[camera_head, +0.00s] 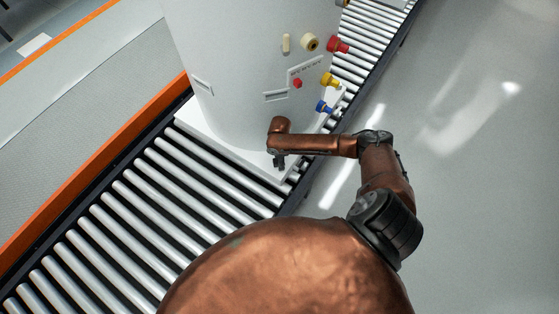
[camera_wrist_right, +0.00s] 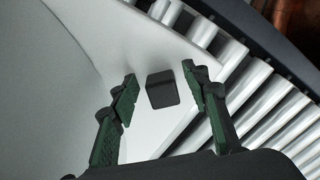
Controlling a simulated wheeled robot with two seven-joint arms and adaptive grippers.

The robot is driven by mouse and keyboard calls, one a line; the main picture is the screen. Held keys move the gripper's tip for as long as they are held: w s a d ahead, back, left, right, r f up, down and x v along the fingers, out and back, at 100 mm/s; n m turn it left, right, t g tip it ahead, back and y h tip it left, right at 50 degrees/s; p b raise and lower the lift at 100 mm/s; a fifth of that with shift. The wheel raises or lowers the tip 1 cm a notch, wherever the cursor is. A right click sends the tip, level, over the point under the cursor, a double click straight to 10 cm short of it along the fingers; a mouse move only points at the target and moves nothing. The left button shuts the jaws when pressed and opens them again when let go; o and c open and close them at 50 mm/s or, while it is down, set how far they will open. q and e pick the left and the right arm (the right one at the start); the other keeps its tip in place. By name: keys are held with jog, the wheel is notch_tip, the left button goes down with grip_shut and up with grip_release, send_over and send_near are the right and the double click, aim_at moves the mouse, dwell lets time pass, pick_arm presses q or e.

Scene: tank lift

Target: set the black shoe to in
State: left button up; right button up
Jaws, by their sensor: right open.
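A white tank (camera_head: 240,70) stands on a white base plate (camera_head: 205,138) on the conveyor. In the right wrist view a small black block (camera_wrist_right: 162,90), which looks like the black shoe, is at the plate (camera_wrist_right: 145,130). My right gripper (camera_head: 279,162) is by the plate's near corner. Its open fingers are on either side of the first block, with gaps visible. The shoe cannot be made out in the head view. My left gripper is not in view.
Roller conveyor (camera_head: 110,225) runs under the plate, with an orange rail (camera_head: 90,165) at left. Red (camera_head: 337,44), yellow (camera_head: 329,79) and blue (camera_head: 323,107) fittings stick out of the tank above my right arm. The grey floor (camera_head: 480,180) at right is clear.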

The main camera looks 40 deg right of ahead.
notch_tip(320, 180, up, 12)
dwell(0.5)
dwell(0.4)
